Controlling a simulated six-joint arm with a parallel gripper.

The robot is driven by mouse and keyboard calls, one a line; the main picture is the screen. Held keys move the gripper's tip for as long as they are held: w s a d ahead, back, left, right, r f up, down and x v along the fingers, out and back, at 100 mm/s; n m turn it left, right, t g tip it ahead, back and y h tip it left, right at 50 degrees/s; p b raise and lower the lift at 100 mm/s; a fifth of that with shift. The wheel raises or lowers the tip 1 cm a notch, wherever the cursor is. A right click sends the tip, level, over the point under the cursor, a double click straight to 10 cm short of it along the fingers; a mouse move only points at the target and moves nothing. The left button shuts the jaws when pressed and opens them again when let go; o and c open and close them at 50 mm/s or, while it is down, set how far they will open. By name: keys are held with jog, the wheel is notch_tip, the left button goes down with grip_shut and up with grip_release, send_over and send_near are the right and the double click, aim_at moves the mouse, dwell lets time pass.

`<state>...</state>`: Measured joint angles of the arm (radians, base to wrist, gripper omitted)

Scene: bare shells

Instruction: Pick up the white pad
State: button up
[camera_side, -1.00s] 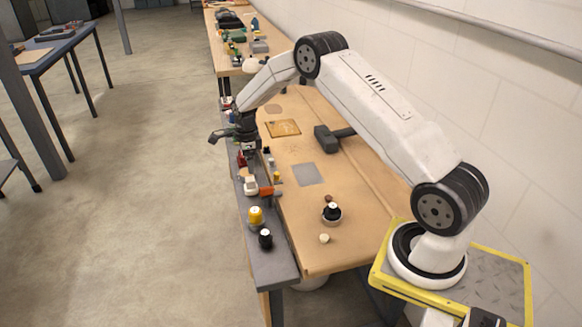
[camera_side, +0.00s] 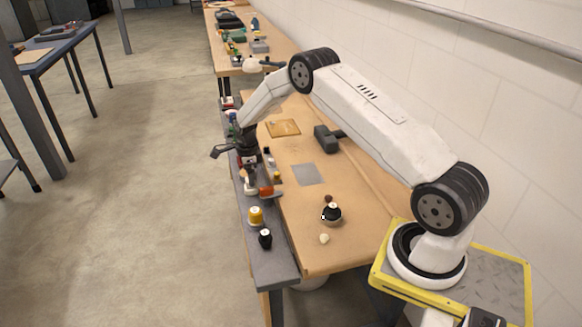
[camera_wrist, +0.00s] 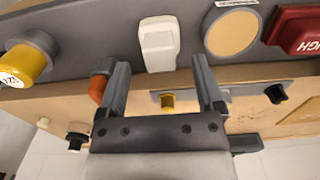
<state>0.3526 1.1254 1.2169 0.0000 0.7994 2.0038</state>
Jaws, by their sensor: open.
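The white pad (camera_wrist: 160,43) is a small pale block with a raised face, on the grey strip at the top middle of the wrist view. In the side view the white pad (camera_side: 250,185) shows just below my gripper (camera_side: 248,168), on the grey ledge. In the wrist view my gripper (camera_wrist: 160,62) is open and empty. Its two fingers point toward the strip, one to each side of the pad's line. The pad lies beyond the fingertips, and I see no contact.
A yellow knob (camera_wrist: 24,62) and an orange part (camera_wrist: 98,86) lie left of the pad. A round tan disc (camera_wrist: 233,32) and a red block (camera_wrist: 300,30) lie to its right. A black knob (camera_side: 265,238) stands at the ledge's near end.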

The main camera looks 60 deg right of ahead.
jog(key=shift+f, duration=1.5)
grip_shut()
jog(key=shift+r, duration=0.15)
jog(key=shift+r, duration=0.8)
jog(key=s+a+r, duration=0.4)
jog(key=s+r, duration=0.7)
jog(key=s, duration=0.2)
jog(key=shift+s, duration=0.2)
